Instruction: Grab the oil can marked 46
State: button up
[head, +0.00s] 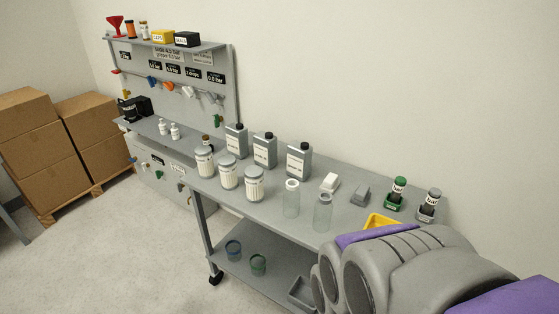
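Three grey rectangular cans with black caps and white labels stand upright in a row at the back of the grey table: a left one (236,143), a middle one (264,152) and a right one (298,164). The print on their labels is too small to read, so I cannot tell which, if any, is marked 46. The cans stand apart from each other, and nothing touches them. My gripper is not in view; only grey and purple parts of my own body show at the lower right.
Several lidded jars (228,173) and two clear cylinders (291,198) stand in front of the cans. A pegboard station (185,100) and cardboard boxes (40,140) are at left.

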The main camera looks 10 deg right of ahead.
aim_at(264, 144)
jog(key=i+j+z, duration=0.4)
jog(key=i, duration=0.2)
jog(key=i+j+z, duration=0.35)
jog(key=i+j, duration=0.15)
